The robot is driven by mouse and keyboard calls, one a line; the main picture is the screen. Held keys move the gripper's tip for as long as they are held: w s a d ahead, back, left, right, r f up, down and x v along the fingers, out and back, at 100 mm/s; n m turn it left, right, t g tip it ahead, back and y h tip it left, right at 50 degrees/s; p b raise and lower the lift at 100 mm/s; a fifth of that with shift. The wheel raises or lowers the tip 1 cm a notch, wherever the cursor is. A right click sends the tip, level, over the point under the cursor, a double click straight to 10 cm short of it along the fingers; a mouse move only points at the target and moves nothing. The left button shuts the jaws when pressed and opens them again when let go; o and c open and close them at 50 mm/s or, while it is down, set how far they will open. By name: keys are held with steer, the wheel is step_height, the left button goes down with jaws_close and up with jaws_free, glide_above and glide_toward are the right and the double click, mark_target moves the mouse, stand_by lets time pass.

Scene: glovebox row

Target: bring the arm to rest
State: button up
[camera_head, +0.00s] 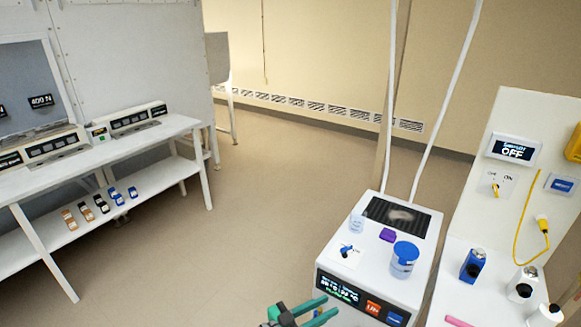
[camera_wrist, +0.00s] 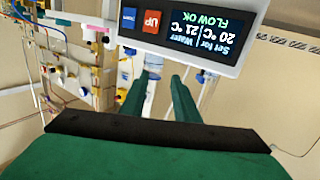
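My gripper (camera_head: 321,308) is at the bottom edge of the head view, in front of the white bench unit (camera_head: 345,262) with the display. Its green fingers are apart and nothing shows held between them. In the wrist view my gripper (camera_wrist: 162,88) has its two fingers spread, with a gap between them. That view is upside down and shows the unit's display (camera_wrist: 205,27) beyond the fingertips, reading 20 °C, 21 °C and FLOW OK.
A blue-lidded tub (camera_head: 403,259), a purple block (camera_head: 388,235) and a clear cup (camera_head: 356,223) stand on the unit. Bottles (camera_head: 473,265) stand to the right by an upright panel (camera_head: 513,149) reading OFF. A white bench (camera_head: 100,155) is at left; open floor (camera_head: 250,200) lies between.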

steer(key=s+a+f+n+t+y, duration=0.1)
steer(key=s+a+f+n+y, duration=0.1)
steer(key=s+f+n+y, duration=0.35)
steer(key=s+a+f+n+t+y, duration=0.25)
steer(key=s+f, duration=0.45)
steer(key=f, duration=0.4)
steer(key=s+a+f+n+y, duration=0.2)
steer(key=s+y, duration=0.1)
steer(key=s, duration=0.5)
steer(key=s+a+r+n+t+y, duration=0.1)
steer(key=s+a+r+y, duration=0.15)
steer(key=s, duration=0.35)
steer(key=s+a+r+n+y, duration=0.1)
steer(key=s+r+y, duration=0.15)
steer(key=s, duration=0.25)
steer(key=s+r+t, duration=0.2)
steer(key=s+r, duration=0.6)
steer(key=r, duration=0.5)
steer(key=shift+s+d+m+h, duration=0.15)
steer(key=shift+d+m+h, duration=0.15)
steer(key=shift+d+h, duration=0.1)
steer(key=shift+t, duration=0.25)
